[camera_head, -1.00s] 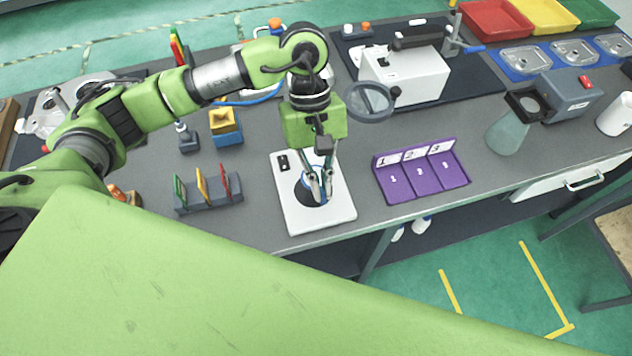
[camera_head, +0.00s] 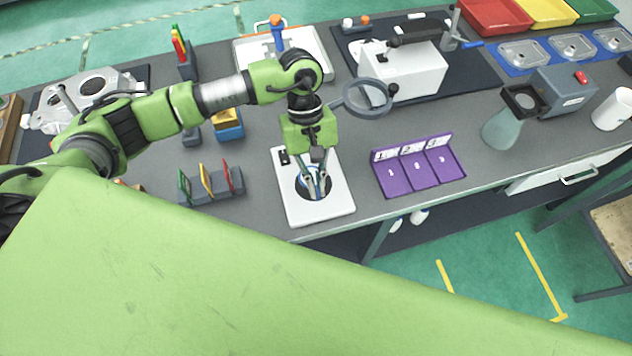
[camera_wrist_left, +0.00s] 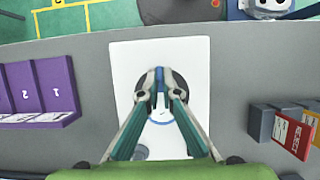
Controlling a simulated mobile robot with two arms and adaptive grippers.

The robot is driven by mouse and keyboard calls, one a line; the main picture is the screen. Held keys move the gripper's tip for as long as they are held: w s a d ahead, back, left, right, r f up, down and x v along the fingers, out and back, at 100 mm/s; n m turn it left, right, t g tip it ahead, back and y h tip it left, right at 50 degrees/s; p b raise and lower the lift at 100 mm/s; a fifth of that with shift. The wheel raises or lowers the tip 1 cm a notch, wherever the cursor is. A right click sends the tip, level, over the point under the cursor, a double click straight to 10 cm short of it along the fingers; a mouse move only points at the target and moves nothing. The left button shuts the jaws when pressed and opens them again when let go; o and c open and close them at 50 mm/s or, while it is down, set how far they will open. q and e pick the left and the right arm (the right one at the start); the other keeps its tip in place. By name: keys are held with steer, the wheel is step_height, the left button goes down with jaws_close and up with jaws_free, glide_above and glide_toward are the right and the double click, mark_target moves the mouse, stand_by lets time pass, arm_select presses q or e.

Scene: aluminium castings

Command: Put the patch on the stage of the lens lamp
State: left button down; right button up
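The lens lamp has a white base (camera_head: 340,207) with a dark round stage (camera_wrist_left: 179,82), and a round magnifier lens (camera_head: 367,98) on an arm. My left gripper (camera_head: 317,187) points down over the stage; it also shows in the left wrist view (camera_wrist_left: 161,88). Its fingertips are close together, with a small blue piece between them. A pale, blue-rimmed disc, which looks like the patch (camera_wrist_left: 160,114), shows between the fingers over the stage. The fingers partly hide it. I cannot tell whether it touches the stage. My right gripper is not in view.
A purple numbered holder (camera_head: 420,172) stands right of the lamp. A grey rack with coloured cards (camera_head: 212,187) stands to the left. A white machine (camera_head: 405,75) is behind, and a grey box (camera_head: 565,90) is at the right. The bench's front edge runs close to the lamp base.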

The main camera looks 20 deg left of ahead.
arm_select(q)
steer(key=c, duration=2.3)
jaws_free()
steer(key=shift+r+p, duration=0.35)
steer(key=shift+p, duration=0.15)
steer(key=b+v, duration=0.3)
steer(key=v, duration=0.8)
steer(key=shift+w+a+r+b, duration=0.1)
steer(key=shift+r+b, duration=0.2)
steer(key=shift+b, duration=0.1)
